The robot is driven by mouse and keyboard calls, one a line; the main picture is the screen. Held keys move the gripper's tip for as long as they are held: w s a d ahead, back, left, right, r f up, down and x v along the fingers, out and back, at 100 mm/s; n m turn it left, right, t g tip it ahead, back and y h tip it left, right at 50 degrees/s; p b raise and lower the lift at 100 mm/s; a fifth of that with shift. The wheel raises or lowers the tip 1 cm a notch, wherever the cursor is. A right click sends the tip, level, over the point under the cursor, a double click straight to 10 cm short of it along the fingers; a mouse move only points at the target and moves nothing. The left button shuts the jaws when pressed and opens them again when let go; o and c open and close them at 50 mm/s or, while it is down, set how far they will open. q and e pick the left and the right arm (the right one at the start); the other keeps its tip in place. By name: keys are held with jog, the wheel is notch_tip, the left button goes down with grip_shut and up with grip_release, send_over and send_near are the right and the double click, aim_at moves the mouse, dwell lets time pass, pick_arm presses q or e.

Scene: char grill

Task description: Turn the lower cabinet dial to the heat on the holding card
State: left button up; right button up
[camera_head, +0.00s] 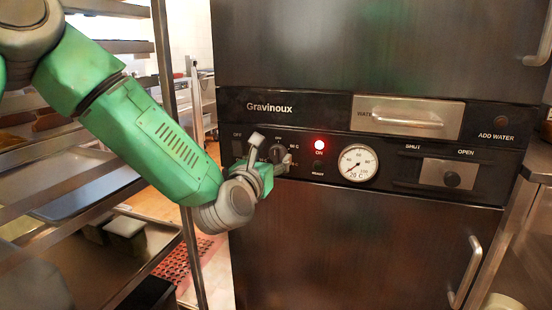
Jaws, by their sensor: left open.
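The cabinet's black control panel (395,145) carries the name Gravinoux. Its dark dial (277,152) is at the left of the panel, with small heat markings around it, one looking like 60 C. My left gripper (270,150) is open at the dial, one finger to its upper left and one to its lower right. I cannot tell whether the fingers touch it. The gripper hides part of the dial and its markings, so its setting is unclear. No holding card can be made out. My right gripper is out of view.
A red ON lamp (319,145) is lit beside a round gauge (358,163) marked 20 C. Further right are a water drawer (407,117) and a SHUT/OPEN slider (450,174). The lower door handle (465,272) sticks out. A tray rack (168,120) stands close at left.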

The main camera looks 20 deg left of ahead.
aim_at(275, 154)
pick_arm(q)
jog(key=shift+w, duration=2.05)
jog(key=c, duration=1.1)
